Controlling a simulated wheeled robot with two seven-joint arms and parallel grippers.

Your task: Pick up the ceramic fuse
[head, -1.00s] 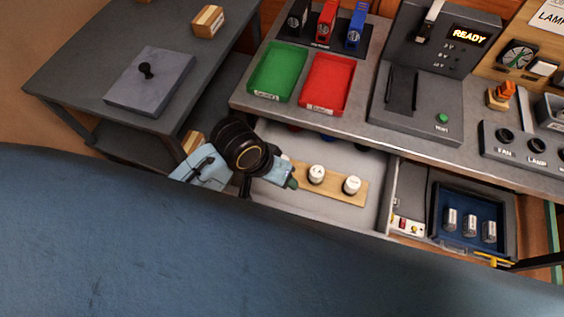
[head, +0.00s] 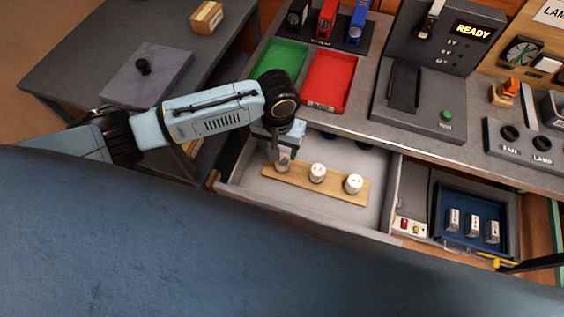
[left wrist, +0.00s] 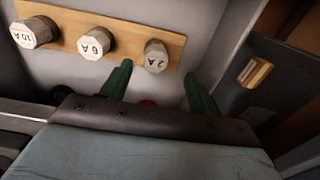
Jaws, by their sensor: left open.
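Three white ceramic fuses stand in a row on a wooden strip (head: 335,190) in an open drawer. My left gripper (head: 281,150) is over the leftmost fuse (head: 282,164) in the head view and partly hides it. In the left wrist view, the fuses read upside down 10 A (left wrist: 30,33), 6 A (left wrist: 96,43) and 2 A (left wrist: 154,56). The green fingers of my left gripper (left wrist: 160,78) are spread apart, with the 2 A fuse just past the tips, between their lines. I cannot tell whether they touch it. The middle (head: 317,172) and right (head: 353,184) fuses are clear.
A green tray (head: 279,62) and a red tray (head: 328,82) sit on the counter above the drawer. A grey tester reading READY (head: 425,100) stands to their right. A side table (head: 80,75) is at left.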

